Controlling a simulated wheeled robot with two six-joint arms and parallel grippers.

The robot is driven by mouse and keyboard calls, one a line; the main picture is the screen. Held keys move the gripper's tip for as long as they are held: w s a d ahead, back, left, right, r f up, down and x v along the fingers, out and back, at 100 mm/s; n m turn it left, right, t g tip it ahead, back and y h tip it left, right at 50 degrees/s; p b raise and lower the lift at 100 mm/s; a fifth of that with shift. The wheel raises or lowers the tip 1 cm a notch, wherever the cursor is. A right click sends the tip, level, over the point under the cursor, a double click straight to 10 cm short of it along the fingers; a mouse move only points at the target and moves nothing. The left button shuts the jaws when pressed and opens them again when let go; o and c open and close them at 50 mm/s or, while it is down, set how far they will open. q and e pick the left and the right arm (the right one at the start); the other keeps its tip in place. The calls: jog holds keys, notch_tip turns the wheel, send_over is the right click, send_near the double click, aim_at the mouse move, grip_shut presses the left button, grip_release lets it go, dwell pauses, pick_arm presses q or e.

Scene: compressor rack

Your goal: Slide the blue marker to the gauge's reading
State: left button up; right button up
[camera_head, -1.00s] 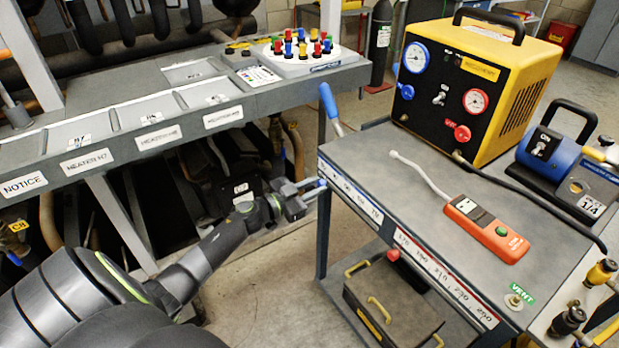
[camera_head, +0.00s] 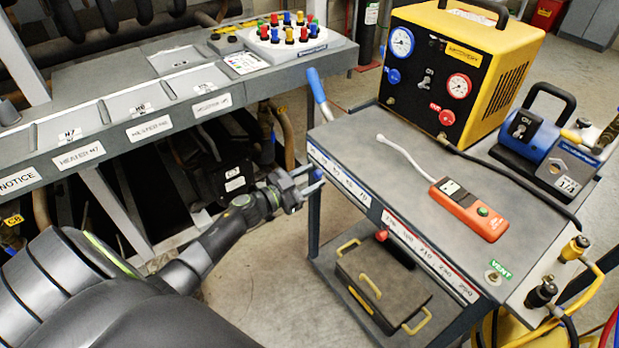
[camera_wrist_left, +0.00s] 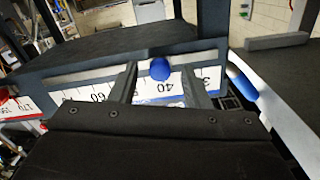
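The blue marker (camera_wrist_left: 160,68) is a round blue knob on the front scale strip (camera_wrist_left: 85,99), near the number 40 in the left wrist view. My left gripper (camera_wrist_left: 160,66) has one finger on each side of the knob, with a visible gap at both sides. In the head view my left gripper (camera_head: 314,180) is at the left end of the cart's blue-edged scale (camera_head: 345,182), and its fingers mostly hide the marker. The blue gauge (camera_head: 402,42) is on the yellow recovery unit; its needle is too small to read. My right gripper is not in view.
A red marker (camera_head: 381,236) sits on the red-edged scale (camera_head: 430,257). The cart top (camera_head: 385,185) carries an orange leak detector (camera_head: 468,208) and a blue pump (camera_head: 545,150). A blue handle (camera_head: 316,86) rises at the cart's left corner. A toolbox (camera_head: 382,285) is on the lower shelf.

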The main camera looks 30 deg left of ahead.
pick_arm(q)
jog(key=shift+s, duration=0.1)
jog(key=b+v, duration=0.1)
jog(key=v, duration=1.6)
jog(key=shift+s+a+f, duration=0.1)
